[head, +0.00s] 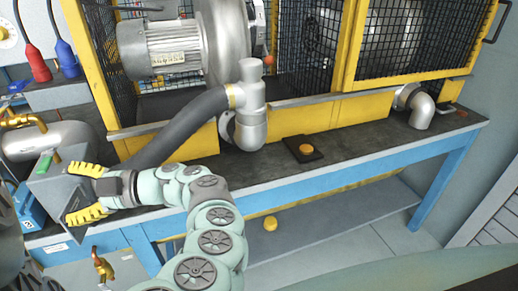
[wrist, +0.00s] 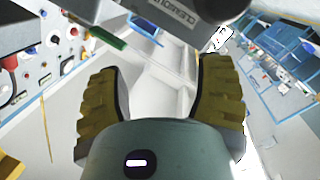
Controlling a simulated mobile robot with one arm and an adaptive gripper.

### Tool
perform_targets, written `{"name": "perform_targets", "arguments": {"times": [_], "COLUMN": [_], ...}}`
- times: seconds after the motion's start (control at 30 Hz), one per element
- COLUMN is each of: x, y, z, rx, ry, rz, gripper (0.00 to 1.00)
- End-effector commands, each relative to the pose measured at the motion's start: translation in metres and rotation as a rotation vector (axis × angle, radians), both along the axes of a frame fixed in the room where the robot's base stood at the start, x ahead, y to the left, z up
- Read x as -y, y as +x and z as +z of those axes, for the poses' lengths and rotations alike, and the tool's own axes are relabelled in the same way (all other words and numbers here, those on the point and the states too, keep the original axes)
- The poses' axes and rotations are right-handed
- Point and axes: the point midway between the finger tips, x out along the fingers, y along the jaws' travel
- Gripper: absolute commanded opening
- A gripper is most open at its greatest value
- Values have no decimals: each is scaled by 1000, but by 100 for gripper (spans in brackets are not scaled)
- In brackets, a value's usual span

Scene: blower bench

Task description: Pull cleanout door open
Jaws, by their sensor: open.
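A grey box-like housing (head: 45,190), which I take to hold the cleanout door, stands at the left end of the bench. It has a small green handle (head: 44,165) on its upper side. In the wrist view the housing (wrist: 150,12) fills the top edge, with a partly cut-off, inverted label and the green part (wrist: 110,38) beside it. My gripper (head: 72,193) is open, its yellow fingers spread in front of the housing. In the wrist view nothing lies between the fingers (wrist: 160,80). The door's edge and whether it is ajar cannot be made out.
A dark hose (head: 180,125) runs from a metal elbow pipe (head: 250,125) down towards the housing, above my arm. A yellow mesh cage (head: 345,80) with a blower motor (head: 165,50) stands on the dark bench (head: 370,140). Yellow buttons and brass valves are nearby.

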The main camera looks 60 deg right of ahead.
Motion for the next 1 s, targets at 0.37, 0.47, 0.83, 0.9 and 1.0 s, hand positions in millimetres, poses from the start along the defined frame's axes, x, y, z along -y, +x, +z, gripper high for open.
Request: {"name": "perform_targets", "arguments": {"times": [0.37,0.47,0.83,0.9,1.0], "x": [1,2,-8,-25,-59], "y": [0,-1,-1,-2,-8], "z": [26,27,36,51,86], "rx": [1,-1,23,65,172], "ry": [-2,-2,22,64,163], "rz": [-4,-5,20,60,139], "gripper": [67,67,56,49,39]}}
